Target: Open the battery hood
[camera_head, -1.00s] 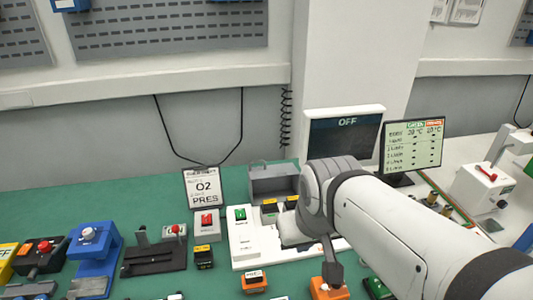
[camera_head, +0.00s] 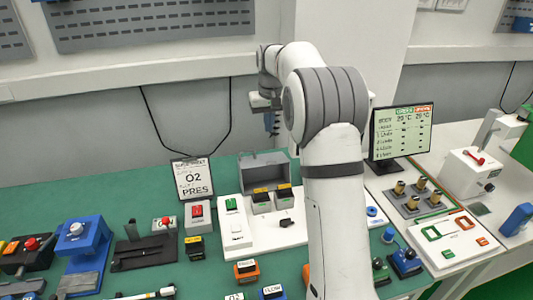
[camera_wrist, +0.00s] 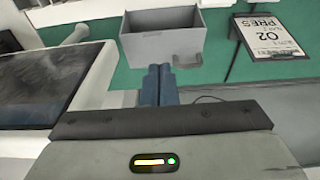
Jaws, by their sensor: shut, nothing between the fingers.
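The battery hood (camera_head: 262,174) is a grey box-shaped cover on the bench. It looks tipped back, its hollow inside showing behind two yellow-topped batteries (camera_head: 261,195). In the wrist view the hood (camera_wrist: 163,42) shows its hollow inside and a dark handle (camera_wrist: 187,61) on its near side. My gripper (camera_head: 271,122) hangs above and behind the hood, near the wall. Its blue fingers (camera_wrist: 157,84) are together and empty. In the wrist view the fingertips are just left of the handle; whether they touch the hood cannot be told.
A dark screen (camera_wrist: 50,82) is close on the left in the wrist view. The O2 PRES sign (camera_head: 194,178) stands left of the hood. A temperature monitor (camera_head: 402,130) stands to the right. Switch boxes and blue fixtures (camera_head: 82,240) crowd the front left bench.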

